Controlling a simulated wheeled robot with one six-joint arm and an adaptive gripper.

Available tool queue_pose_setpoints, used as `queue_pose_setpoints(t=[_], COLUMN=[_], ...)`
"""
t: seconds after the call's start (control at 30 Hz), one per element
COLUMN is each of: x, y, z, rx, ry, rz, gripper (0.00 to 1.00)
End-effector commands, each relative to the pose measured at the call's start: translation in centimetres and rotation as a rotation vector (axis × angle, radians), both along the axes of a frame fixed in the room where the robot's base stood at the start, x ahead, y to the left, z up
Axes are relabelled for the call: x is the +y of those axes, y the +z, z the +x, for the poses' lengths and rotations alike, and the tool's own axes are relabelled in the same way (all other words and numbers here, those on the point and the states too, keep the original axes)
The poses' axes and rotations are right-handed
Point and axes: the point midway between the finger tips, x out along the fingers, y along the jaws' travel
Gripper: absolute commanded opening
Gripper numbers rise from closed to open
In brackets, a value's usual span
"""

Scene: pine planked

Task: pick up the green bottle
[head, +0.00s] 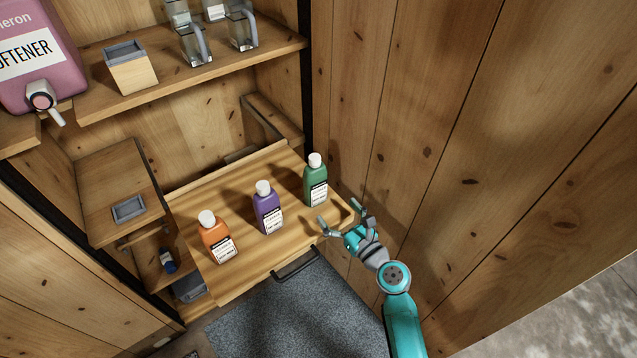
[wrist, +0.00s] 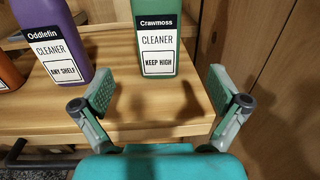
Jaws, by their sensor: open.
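The green bottle (head: 316,183) has a white cap and stands upright at the right end of a pulled-out wooden shelf. In the wrist view the green bottle (wrist: 157,38) has a label reading "Crawmoss CLEANER KEEP HIGH"; its top is cut off. My gripper (head: 344,222) is open and empty, in front of the green bottle and apart from it. In the wrist view its two fingers (wrist: 160,92) are spread, with the bottle beyond them and roughly centred between them.
A purple bottle (head: 267,208) and an orange bottle (head: 215,238) stand left of the green one on the wooden shelf (head: 255,262). A plank wall (head: 400,120) rises close on the right. An upper shelf (head: 270,48) holds glass containers. A dark handle (head: 296,265) is at the front edge.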

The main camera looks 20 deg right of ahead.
Motion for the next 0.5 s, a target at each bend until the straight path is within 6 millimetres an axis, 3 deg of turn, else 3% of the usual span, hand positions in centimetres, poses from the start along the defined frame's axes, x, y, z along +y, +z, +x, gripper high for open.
queue_pose_setpoints(t=[0.3, 0.5], x=[1.2, 1.4], y=[0.1, 0.1], z=[4.3, 5.4], rx=[-0.001, -0.001], ry=[0.003, 0.001], rz=[0.001, 0.001], gripper=[0.98, 0.98])
